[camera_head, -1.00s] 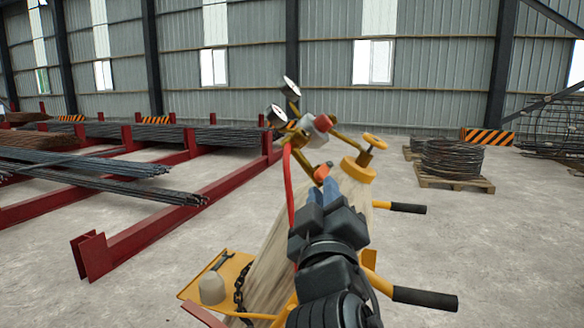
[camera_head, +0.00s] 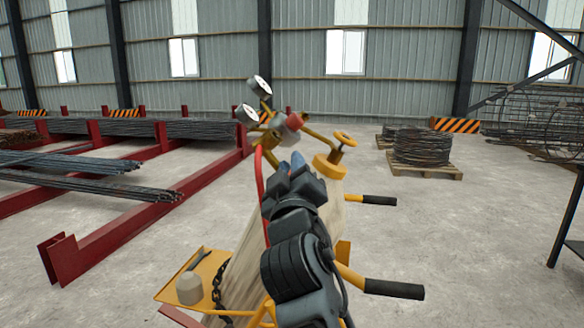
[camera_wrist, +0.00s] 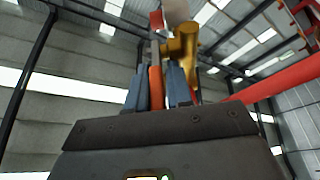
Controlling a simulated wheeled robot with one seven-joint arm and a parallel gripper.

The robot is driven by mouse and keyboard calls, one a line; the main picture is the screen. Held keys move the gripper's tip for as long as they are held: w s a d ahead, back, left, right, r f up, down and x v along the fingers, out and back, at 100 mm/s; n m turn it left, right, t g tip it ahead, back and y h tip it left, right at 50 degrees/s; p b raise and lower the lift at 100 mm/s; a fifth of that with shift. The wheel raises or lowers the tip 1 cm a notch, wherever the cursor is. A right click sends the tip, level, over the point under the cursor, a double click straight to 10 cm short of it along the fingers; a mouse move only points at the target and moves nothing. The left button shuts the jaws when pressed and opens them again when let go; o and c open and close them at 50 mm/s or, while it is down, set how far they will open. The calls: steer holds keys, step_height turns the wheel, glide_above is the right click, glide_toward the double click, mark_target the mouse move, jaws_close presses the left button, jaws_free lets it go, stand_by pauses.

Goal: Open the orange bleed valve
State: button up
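The manifold (camera_head: 287,128), with two gauges (camera_head: 262,86) and a red cap, stands over a tall pale cylinder on a yellow cart. My gripper (camera_head: 290,168) reaches up to just below the manifold. In the wrist view, the orange bleed valve's handle (camera_wrist: 156,88) stands upright between the two blue fingers (camera_wrist: 156,92), which lie close against it on both sides. The gripper looks shut on it, though the contact is partly hidden. In the head view the fingers and wrist hide the bleed valve. A brass fitting (camera_wrist: 184,45) shows just beyond the fingers.
A red hose (camera_head: 259,178) runs down left of my gripper. A yellow handwheel (camera_head: 344,138) stands to the right. Cart handles (camera_head: 378,200) stick out to the right. Red racks with rebar (camera_head: 140,195) stand left, a pallet of wire coils (camera_head: 425,150) back right. Open floor lies between.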

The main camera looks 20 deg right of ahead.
jaws_close()
